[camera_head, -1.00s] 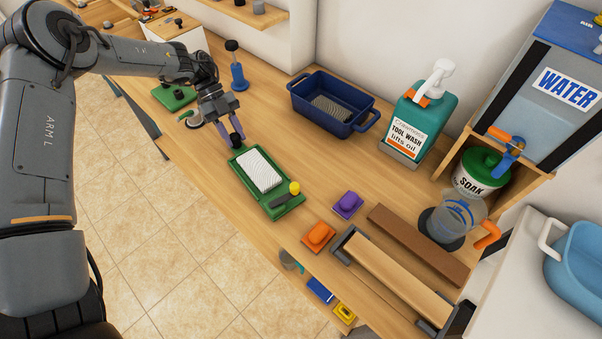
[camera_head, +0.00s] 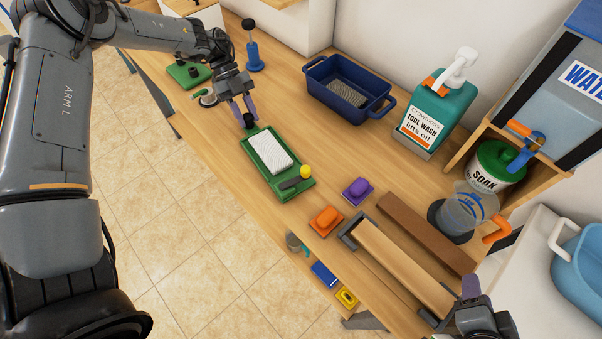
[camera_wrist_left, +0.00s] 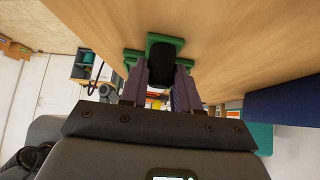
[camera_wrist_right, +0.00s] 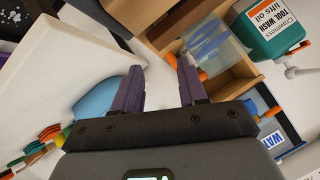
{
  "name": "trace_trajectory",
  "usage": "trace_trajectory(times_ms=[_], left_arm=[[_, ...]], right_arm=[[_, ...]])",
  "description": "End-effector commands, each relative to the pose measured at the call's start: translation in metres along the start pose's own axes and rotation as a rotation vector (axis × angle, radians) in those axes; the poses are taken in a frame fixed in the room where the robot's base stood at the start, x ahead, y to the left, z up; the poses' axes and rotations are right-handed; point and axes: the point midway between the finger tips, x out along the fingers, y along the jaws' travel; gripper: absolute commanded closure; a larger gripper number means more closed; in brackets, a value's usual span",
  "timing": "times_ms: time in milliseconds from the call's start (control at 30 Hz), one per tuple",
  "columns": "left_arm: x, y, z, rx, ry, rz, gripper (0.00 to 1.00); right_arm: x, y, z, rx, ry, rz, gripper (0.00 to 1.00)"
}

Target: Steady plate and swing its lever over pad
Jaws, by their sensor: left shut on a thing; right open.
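The green plate (camera_head: 300,188) lies on the workbench with a white textured pad (camera_head: 267,154) on it. A dark lever (camera_head: 290,184) with a yellow knob (camera_head: 306,171) lies across the plate's near right end, beside the pad. My left gripper (camera_head: 247,113) is shut on the black grip at the plate's far left end. The black grip (camera_wrist_left: 161,65) and green plate (camera_wrist_left: 165,42) also show in the left wrist view. My right gripper (camera_head: 474,290) is at the lower right, apart from the plate; the right wrist view shows it open and empty (camera_wrist_right: 160,82).
An orange block (camera_head: 325,218) and a purple block (camera_head: 357,189) sit right of the plate. A wooden bar (camera_head: 402,268), brown strip (camera_head: 425,232) and clear jug (camera_head: 463,214) lie toward the right gripper. A blue tub (camera_head: 345,92) and soap bottle (camera_head: 436,110) stand behind.

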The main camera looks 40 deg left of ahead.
Motion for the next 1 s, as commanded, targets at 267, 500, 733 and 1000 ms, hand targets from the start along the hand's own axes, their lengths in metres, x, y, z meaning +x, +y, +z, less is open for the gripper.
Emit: trace_trajectory(times_ms=[267,500,733,1000], left_arm=[[0.002,0.002,0.004,-0.007,-0.005,-0.002,1.00],[0.002,0.002,0.004,-0.007,-0.005,-0.002,1.00],[0.002,0.002,0.004,-0.007,-0.005,-0.002,1.00],[0.002,0.002,0.004,-0.007,-0.005,-0.002,1.00]], right_arm=[[0.013,-0.138,-0.022,-0.157,0.083,-0.323,0.58],[-0.003,-0.255,-0.013,-0.338,0.106,-0.602,0.58],[-0.031,-0.355,0.030,-0.586,0.060,-0.861,0.58],[-0.047,-0.407,0.109,-0.942,-0.118,-1.035,0.58]])
